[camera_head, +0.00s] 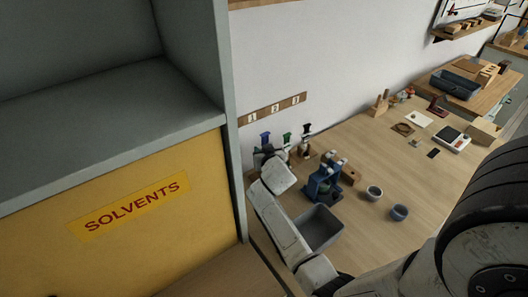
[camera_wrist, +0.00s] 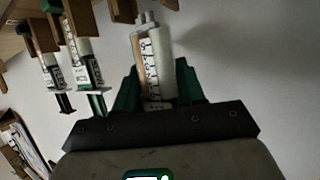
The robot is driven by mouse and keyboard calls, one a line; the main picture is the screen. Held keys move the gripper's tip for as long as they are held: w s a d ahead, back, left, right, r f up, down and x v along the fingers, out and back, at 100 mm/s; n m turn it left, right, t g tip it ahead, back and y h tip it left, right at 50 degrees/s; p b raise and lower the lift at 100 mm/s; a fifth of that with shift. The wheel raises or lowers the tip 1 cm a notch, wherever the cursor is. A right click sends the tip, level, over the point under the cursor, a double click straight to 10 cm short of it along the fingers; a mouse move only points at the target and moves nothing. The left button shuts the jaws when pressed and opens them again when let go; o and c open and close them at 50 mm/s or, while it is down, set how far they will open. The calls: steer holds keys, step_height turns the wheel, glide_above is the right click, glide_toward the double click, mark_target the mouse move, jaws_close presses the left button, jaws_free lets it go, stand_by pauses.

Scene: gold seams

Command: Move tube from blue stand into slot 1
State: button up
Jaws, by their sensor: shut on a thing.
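In the wrist view my gripper (camera_wrist: 158,88) has its green fingers shut on a tube (camera_wrist: 150,55) with a white, black-marked label. Part of the tube is hidden between the fingers. Two other tubes, one with a green end (camera_wrist: 88,70) and one with a dark end (camera_wrist: 52,75), are to its left, apart from it. In the head view my gripper is mostly hidden behind my pale arm, near the numbered strip (camera_head: 273,108) marked 1, 2, 3. The blue stand (camera_head: 322,187) is on the bench to the right of my arm. Whether the held tube is seated in slot 1 cannot be told.
A grey bin (camera_head: 319,228) stands in front of the blue stand. Two small cups (camera_head: 374,192) (camera_head: 399,212) are to its right. A yellow solvents cabinet (camera_head: 150,215) fills the left. The bench middle is fairly clear.

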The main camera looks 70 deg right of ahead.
steer(key=shift+f+b, duration=1.95)
steer(key=shift+b, duration=0.4)
stand_by(2.0)
stand_by(0.3)
steer(key=o, duration=1.1)
steer(key=shift+o, duration=0.2)
steer(key=shift+f+b, duration=0.2)
steer(key=shift+b, duration=0.1)
steer(key=shift+p+v, duration=0.65)
steer(key=shift+v, duration=1.9)
